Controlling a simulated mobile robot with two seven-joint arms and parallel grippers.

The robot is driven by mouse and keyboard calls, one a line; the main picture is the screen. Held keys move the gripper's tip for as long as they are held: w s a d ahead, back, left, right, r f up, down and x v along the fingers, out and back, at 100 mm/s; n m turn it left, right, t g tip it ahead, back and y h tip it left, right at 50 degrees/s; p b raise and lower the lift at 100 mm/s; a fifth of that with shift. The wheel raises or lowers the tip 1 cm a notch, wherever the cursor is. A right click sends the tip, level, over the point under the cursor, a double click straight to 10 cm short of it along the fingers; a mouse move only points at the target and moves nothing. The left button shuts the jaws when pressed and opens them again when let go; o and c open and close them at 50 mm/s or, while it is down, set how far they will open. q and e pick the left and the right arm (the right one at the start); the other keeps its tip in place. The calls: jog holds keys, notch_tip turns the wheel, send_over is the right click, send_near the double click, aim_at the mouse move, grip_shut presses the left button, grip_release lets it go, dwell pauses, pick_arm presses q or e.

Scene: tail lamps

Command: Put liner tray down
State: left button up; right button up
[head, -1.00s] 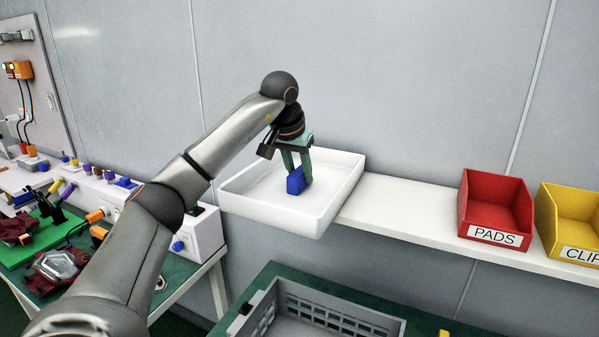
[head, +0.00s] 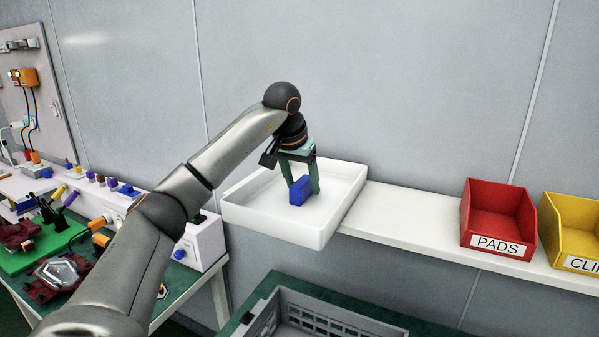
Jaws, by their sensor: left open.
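The white liner tray (head: 285,231) rests on the left end of the wall shelf, its front left corner jutting past the shelf's edge. A blue block (head: 300,191) is inside the tray, at its middle. It may be the tray's grip knob; I cannot tell whether it is fixed to the tray. My left gripper (head: 303,190) points down into the tray with its green fingers apart on either side of the blue block. The gripper is open. My right gripper does not show.
A red bin marked PADS (head: 499,218) and a yellow bin (head: 572,232) stand on the shelf (head: 410,215) to the right, with clear shelf between. A grey crate (head: 310,318) lies below. A cluttered bench (head: 190,285) is at left.

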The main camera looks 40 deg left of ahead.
pick_arm(q)
jog(key=v, duration=1.2)
dwell(0.3)
